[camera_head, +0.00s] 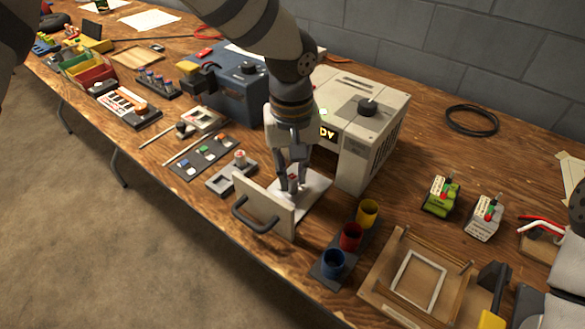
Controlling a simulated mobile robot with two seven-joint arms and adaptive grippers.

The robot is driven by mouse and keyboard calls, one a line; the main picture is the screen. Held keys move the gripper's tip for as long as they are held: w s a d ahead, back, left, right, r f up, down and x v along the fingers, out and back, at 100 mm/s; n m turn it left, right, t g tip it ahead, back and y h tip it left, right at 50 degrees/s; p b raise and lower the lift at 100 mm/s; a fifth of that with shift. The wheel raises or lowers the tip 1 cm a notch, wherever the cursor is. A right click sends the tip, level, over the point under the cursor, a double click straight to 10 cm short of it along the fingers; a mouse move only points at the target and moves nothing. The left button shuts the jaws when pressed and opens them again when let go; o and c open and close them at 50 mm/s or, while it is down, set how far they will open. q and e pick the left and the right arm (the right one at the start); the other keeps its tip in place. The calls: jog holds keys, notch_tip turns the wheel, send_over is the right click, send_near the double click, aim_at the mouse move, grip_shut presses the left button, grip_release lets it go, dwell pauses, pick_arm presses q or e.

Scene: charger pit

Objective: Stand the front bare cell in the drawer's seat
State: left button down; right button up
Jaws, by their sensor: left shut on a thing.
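The cream charger (362,122) stands on the bench with its drawer pulled out; the drawer has a pale front panel (261,205) and dark handle. My left gripper (292,187) points down, low over the white drawer floor (316,192). It is shut on a small cell, of which only a reddish and pale bit shows between the fingers. The seat is hidden by the fingers, and I cannot tell whether the cell touches it. A grey holder (216,184) left of the drawer has a pale cell (240,158) at its back and an empty front recess.
A rack with blue (333,262), red (350,237) and yellow (368,212) cups stands just right of the drawer. A wooden frame (415,277), green pack (441,194) and grey pack (485,217) lie farther right. My right arm is partly visible at the right edge.

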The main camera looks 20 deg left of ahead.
pick_arm(q)
jog(key=shift+f, duration=0.3)
pick_arm(e)
jog(key=shift+w+r, duration=0.1)
dwell(0.4)
pick_arm(q)
jog(key=c, duration=1.4)
grip_release()
jog(key=shift+r+p, duration=1.05)
jog(key=shift+r, duration=2.5)
pick_arm(e)
jog(key=w+r+t, duration=0.1)
jog(key=w+r, duration=0.1)
jog(key=shift+w+r, duration=0.3)
jog(key=shift+w, duration=0.05)
pick_arm(q)
jog(key=shift+f, duration=0.1)
